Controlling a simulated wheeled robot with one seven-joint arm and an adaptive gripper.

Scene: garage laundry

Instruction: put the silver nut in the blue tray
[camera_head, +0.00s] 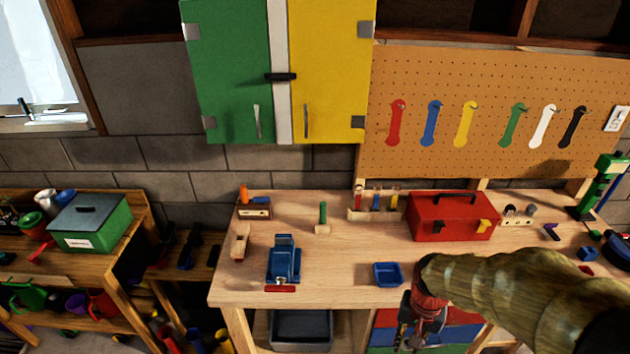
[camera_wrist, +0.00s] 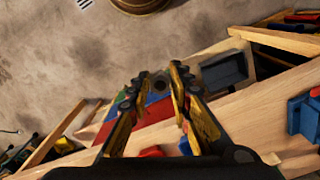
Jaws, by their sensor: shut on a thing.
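The blue tray (camera_head: 388,274) sits on the workbench near its front edge, and it looks empty. My gripper (camera_head: 416,342) hangs just in front of the bench edge, to the right of the tray and lower in the picture. In the wrist view my gripper (camera_wrist: 160,76) is shut on a small dark grey thing with a hole, which looks like the silver nut (camera_wrist: 160,86). The nut cannot be made out in the head view. A blue patch that seems to be the tray (camera_wrist: 185,145) shows past the right finger in the wrist view.
A blue vise (camera_head: 284,262) stands left of the tray, and a red toolbox (camera_head: 452,216) stands behind it to the right. Coloured drawers (camera_head: 465,328) and a grey bin (camera_head: 300,328) are below the workbench (camera_head: 340,292). The bench top around the tray is mostly clear.

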